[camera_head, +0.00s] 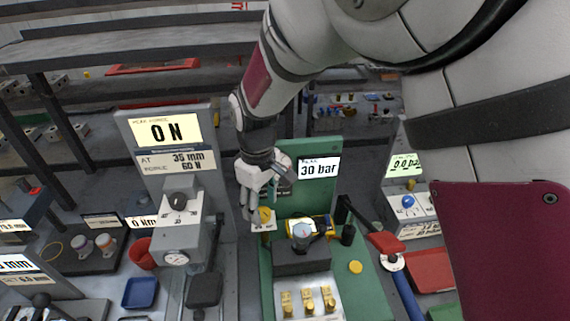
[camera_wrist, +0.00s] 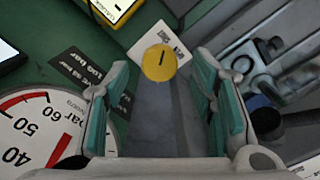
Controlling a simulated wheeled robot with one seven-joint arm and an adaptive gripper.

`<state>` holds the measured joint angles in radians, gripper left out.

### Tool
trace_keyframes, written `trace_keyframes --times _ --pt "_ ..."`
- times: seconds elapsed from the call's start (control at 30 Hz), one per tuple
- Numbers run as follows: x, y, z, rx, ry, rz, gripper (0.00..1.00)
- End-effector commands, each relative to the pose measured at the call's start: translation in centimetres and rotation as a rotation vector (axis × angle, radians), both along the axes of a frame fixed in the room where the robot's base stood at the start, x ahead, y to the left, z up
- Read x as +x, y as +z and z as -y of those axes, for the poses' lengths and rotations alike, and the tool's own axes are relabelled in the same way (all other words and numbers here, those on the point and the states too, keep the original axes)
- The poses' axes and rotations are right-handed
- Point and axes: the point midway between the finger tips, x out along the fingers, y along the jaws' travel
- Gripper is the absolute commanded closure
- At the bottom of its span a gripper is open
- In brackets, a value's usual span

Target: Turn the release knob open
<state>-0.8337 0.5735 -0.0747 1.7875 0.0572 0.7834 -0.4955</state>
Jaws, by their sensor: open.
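The release knob (camera_head: 264,213) is a small round yellow knob on a white plate, at the left edge of the green test bench (camera_head: 268,258). In the wrist view the knob (camera_wrist: 159,62) is a yellow disc with a short dark mark, just beyond the fingertips and roughly midway between them. My gripper (camera_head: 251,205) points down beside the knob in the head view. In the wrist view my gripper (camera_wrist: 160,90) is open with teal finger pads, and nothing is between them. I cannot tell the exact height gap to the knob.
A "30 bar" display (camera_head: 319,169) stands behind the knob. A large dial gauge (camera_wrist: 42,132) lies near the left finger. The grey force tester (camera_head: 165,180) stands left of the bench. A red-handled lever (camera_head: 385,243) stands to the right.

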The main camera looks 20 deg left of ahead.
Motion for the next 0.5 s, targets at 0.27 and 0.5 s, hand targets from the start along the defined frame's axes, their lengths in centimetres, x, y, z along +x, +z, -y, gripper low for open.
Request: trace_keyframes --times 0.27,0.5 --pt "0.0 -1.7 0.0 0.001 0.000 0.001 0.49" --pt "0.0 -1.8 0.0 0.001 0.000 0.001 0.49"
